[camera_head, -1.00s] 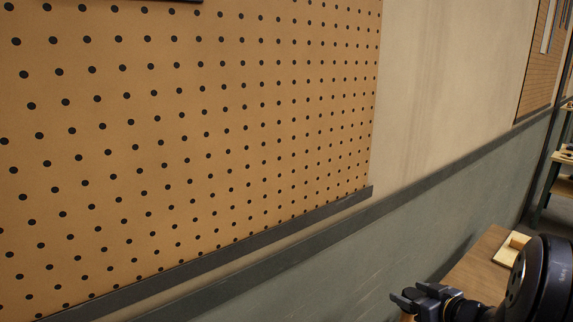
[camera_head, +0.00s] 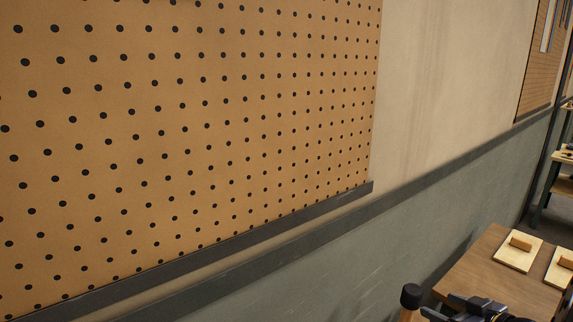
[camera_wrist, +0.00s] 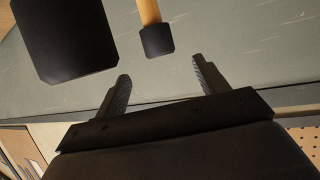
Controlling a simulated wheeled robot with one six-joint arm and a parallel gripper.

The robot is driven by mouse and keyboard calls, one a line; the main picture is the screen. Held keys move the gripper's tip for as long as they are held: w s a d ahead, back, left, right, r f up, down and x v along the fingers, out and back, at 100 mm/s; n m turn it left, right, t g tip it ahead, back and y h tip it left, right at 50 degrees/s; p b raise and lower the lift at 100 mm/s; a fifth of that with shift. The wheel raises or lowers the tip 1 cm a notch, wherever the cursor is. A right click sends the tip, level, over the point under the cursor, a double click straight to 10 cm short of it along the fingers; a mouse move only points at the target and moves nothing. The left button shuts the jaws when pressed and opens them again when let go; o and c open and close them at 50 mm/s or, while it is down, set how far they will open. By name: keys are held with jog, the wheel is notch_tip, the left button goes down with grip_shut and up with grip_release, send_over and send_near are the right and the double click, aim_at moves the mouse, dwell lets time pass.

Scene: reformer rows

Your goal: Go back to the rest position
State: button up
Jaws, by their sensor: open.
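My gripper (camera_head: 446,307) is at the bottom of the head view, partly cut off by the frame edge. In the wrist view my gripper (camera_wrist: 163,83) shows two dark fingers spread apart with nothing between them. A tool with a black head (camera_head: 410,296) and a wooden handle stands just left of the gripper in the head view. In the wrist view a wooden rod with a black end (camera_wrist: 158,41) lies beyond the fingertips, apart from them; it looks like the same tool. Its lower part is hidden.
A wooden table (camera_head: 478,266) at lower right carries pale boards (camera_head: 517,252) with wooden blocks on them. A large pegboard (camera_head: 190,130) covers the wall at left. A shelf rack (camera_head: 560,185) stands at far right. A black flat panel (camera_wrist: 66,40) shows in the wrist view.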

aim_at(414, 290)
jog(key=x, duration=1)
jog(key=shift+p, duration=0.35)
notch_tip(414, 290, up, 5)
jog(key=shift+s+p, duration=0.1)
jog(key=shift+p, duration=1.15)
jog(key=shift+f+b, duration=0.55)
jog(key=shift+b, duration=0.4)
jog(key=shift+r, duration=0.25)
